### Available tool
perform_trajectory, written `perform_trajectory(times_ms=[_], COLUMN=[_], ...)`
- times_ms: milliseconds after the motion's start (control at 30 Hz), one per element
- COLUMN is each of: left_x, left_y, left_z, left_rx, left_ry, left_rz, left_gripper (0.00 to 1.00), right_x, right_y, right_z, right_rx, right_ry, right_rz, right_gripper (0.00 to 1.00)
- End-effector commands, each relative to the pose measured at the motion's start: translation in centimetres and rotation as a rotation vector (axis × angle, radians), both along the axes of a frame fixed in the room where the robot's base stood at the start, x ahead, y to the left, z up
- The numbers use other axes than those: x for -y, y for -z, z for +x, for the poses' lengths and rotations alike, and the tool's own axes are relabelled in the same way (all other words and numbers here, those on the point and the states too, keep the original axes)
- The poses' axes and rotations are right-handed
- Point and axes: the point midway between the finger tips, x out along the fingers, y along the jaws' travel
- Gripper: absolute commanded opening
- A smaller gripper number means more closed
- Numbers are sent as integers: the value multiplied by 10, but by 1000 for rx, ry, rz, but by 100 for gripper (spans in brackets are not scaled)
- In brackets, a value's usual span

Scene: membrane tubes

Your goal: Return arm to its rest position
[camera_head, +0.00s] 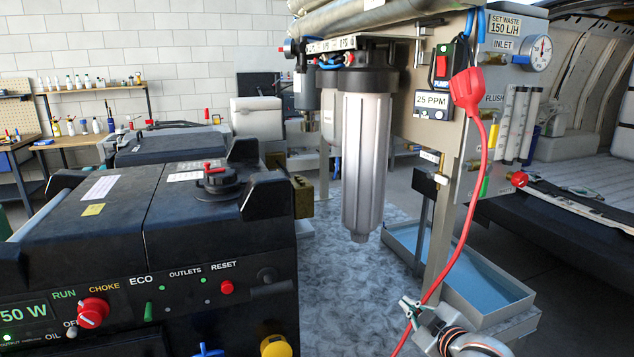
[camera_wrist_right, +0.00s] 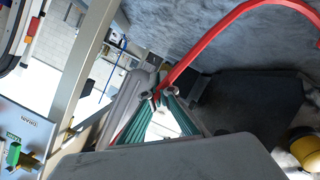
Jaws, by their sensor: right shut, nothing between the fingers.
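My right gripper (camera_head: 411,309) is low in the head view, right of centre, with its arm coming in from the bottom right. Its green-lined fingers meet at the tips (camera_wrist_right: 156,96) in the right wrist view, shut and empty. The red cable (camera_head: 464,240) hangs from the red plug (camera_head: 467,90) on the panel and passes close by the gripper. In the right wrist view the cable (camera_wrist_right: 205,45) runs past the fingertips; I cannot tell whether it touches them. My left gripper is not in view.
A black generator (camera_head: 130,230) fills the lower left. A grey filter housing (camera_head: 365,160) hangs in the middle. A blue-floored tray (camera_head: 480,311) stands behind the gripper, below the panel (camera_head: 425,160). The grey floor (camera_head: 340,300) between generator and gripper looks clear.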

Motion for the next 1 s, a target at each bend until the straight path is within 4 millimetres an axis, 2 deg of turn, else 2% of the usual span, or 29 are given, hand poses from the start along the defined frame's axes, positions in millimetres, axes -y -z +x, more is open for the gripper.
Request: perform_trajectory(times_ms=[33, 200, 267, 400, 500, 600, 700, 800, 1000], left_x=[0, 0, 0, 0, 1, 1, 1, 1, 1], left_y=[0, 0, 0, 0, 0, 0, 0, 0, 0], left_z=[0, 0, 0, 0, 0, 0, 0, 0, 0], left_rx=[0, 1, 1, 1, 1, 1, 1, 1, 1], left_ry=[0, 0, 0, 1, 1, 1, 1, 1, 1], left_rz=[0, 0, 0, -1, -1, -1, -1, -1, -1], left_gripper=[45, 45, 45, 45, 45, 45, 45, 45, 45], right_x=[-1, -4, -5, -6, -8, -9, -10, -10, -10], right_y=[37, 126, 155, 211, 239, 257, 266, 270, 270], right_z=[-21, -89, -117, -189, -236, -273, -297, -307, -308], right_rx=[-41, -134, -166, -238, -281, -313, -330, -338, -338], right_ry=[14, 70, 92, 141, 174, 200, 215, 222, 222], right_rz=[39, 169, 212, 306, 364, 406, 433, 446, 446], right_gripper=[0, 0, 0, 0, 0, 0, 0, 0, 0])
